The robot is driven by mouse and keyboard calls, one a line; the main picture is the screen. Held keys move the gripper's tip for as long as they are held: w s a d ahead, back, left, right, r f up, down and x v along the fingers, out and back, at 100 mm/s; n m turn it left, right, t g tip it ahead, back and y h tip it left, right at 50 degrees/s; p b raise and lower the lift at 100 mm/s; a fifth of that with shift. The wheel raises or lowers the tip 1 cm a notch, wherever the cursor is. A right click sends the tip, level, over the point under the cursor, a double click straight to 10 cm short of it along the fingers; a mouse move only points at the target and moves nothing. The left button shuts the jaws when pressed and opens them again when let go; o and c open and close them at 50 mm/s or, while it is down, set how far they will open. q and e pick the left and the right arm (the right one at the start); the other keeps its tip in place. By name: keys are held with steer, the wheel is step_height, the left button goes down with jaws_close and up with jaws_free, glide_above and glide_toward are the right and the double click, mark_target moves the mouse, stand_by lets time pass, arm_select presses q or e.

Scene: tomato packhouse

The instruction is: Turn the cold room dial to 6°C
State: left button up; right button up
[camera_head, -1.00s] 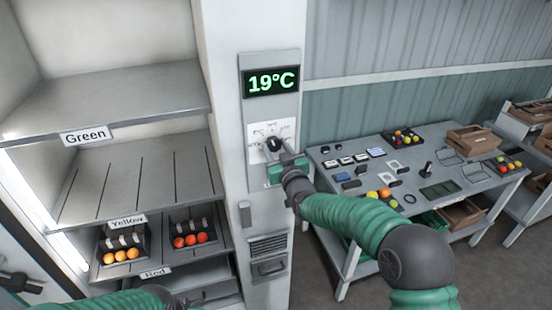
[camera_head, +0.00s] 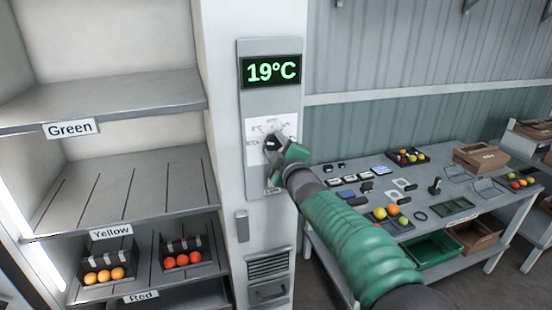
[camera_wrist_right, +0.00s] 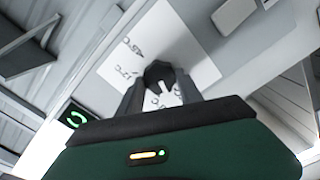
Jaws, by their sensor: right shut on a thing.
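The black cold room dial (camera_head: 271,143) sits on a white marked plate (camera_head: 258,128) on the grey wall panel. The green display (camera_head: 272,71) above it reads 19°C. My right gripper (camera_head: 279,147) is at the dial, shut on it. In the right wrist view, the dial (camera_wrist_right: 158,74) shows between the two dark fingers of the right gripper (camera_wrist_right: 160,88), with a pale pointer mark on it. Parts of the printed scale (camera_wrist_right: 190,45) show beside it; some marks are hidden by the gripper. My left gripper is not in view.
Shelves labelled Green (camera_head: 70,129), Yellow and Red stand at left, with trays of orange and red tomatoes low down. A grey worktable (camera_head: 340,222) with small items and crates stands at right. A wall vent (camera_head: 268,265) lies below the panel.

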steer(key=shift+a+f+n+b, duration=0.1)
steer(key=shift+f+n+b, duration=0.1)
steer(key=shift+n+b, duration=0.55)
steer(key=shift+f+n+b, duration=0.15)
steer(key=shift+n+b, duration=0.4)
steer(key=shift+n, duration=0.4)
steer(key=o, duration=1.1)
steer(key=shift+o, duration=1.3)
steer(key=shift+r, duration=0.15)
